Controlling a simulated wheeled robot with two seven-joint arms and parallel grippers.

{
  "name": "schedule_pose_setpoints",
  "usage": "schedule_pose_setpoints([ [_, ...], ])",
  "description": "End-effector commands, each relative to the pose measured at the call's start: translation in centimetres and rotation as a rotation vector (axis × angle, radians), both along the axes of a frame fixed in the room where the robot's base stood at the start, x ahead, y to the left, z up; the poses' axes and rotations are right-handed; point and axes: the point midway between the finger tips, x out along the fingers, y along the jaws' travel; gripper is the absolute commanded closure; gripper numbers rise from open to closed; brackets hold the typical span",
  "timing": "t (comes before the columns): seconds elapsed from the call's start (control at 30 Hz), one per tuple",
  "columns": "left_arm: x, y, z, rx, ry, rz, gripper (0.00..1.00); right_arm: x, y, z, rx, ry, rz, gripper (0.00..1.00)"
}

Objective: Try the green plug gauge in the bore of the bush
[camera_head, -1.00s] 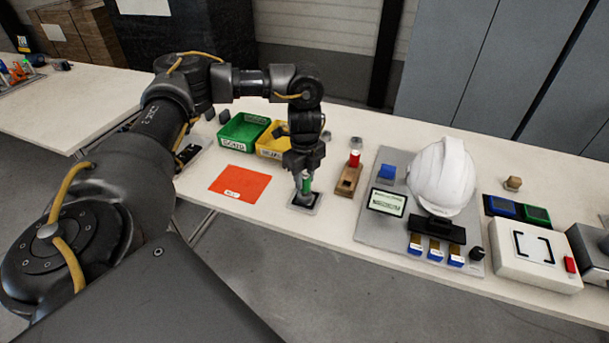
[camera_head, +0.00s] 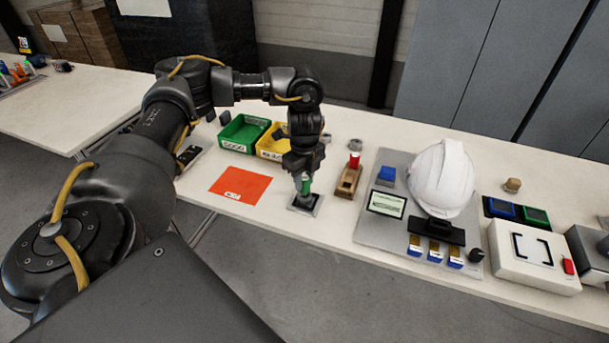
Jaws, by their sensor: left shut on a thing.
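My left gripper (camera_head: 303,183) points straight down and is shut on the green plug gauge (camera_head: 306,187), which stands upright between its fingers. The gauge is right over a small dark block on a light plate (camera_head: 304,204), where the bush seems to sit. The bush and its bore are hidden by the gripper and gauge, so I cannot tell whether the gauge's lower end is in the bore or just above it. A wooden stand (camera_head: 347,182) with a red-topped piece (camera_head: 354,160) is just to the right. My right gripper is not in view.
A green bin (camera_head: 229,147) and a yellow bin (camera_head: 264,152) stand behind to the left. An orange-red mat (camera_head: 241,185) lies left of the gripper. A grey board (camera_head: 372,232) with a white helmet (camera_head: 440,178) is to the right. The table's front edge is close.

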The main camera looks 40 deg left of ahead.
Motion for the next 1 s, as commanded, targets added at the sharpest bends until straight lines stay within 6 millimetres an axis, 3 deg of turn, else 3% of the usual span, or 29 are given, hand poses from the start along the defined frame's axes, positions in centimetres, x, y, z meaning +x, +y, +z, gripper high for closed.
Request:
schedule_pose_setpoints([
  [1.0,-0.02,-0.03,0.05,-0.001,0.001,-0.001,0.88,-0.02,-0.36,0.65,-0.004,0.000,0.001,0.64],
])
